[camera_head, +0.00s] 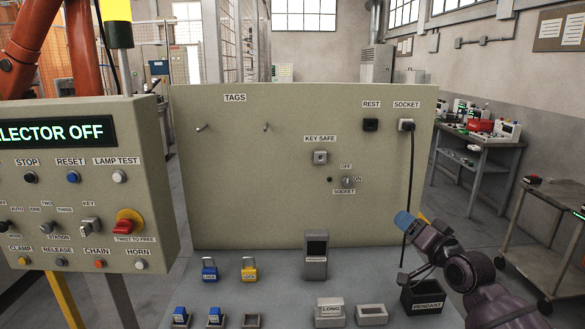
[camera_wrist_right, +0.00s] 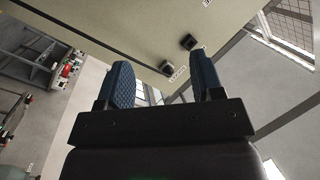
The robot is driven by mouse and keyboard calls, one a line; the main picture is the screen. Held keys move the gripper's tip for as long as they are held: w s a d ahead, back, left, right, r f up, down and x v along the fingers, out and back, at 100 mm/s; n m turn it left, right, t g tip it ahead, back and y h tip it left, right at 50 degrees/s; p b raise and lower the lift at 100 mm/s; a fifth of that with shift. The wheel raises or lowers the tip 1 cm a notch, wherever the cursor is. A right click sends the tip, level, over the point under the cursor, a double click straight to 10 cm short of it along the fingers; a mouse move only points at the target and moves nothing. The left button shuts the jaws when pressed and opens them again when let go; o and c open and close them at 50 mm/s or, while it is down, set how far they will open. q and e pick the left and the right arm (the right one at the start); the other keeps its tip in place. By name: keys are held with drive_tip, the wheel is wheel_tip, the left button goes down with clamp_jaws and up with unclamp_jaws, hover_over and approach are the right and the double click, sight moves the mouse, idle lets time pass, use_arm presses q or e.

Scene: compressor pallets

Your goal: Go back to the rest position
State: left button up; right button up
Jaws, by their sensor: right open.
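My right gripper (camera_head: 408,222) comes in from the lower right in the head view, in front of the grey-green panel (camera_head: 250,170), at its right part. Its blue fingers show apart in the right wrist view (camera_wrist_right: 165,80), with nothing between them. The black cable from the SOCKET plug (camera_head: 406,125) hangs down close to the fingertips; whether they touch it I cannot tell. The black PENDANT holder (camera_head: 425,297) stands below the gripper. My left gripper is in neither view.
A control box (camera_head: 80,190) with a red twist knob stands at left. On the bench (camera_head: 280,290) are a blue padlock (camera_head: 209,271), a yellow padlock (camera_head: 249,271), a grey upright device (camera_head: 315,255) and small trays. A cart (camera_head: 545,235) stands at right.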

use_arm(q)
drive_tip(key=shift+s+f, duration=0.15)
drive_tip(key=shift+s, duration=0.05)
use_arm(e)
drive_tip(key=s+f+n+g+h, duration=0.2)
drive_tip(key=s+f+g+h, duration=0.1)
drive_tip(key=s+f, duration=1.3)
drive_tip(key=s+f+n+g+h, duration=0.2)
drive_tip(key=s+f, duration=1.4)
drive_tip(key=s, duration=0.5)
drive_tip(key=shift+f+n+g+h, duration=0.35)
drive_tip(key=shift+n+g+h, duration=0.05)
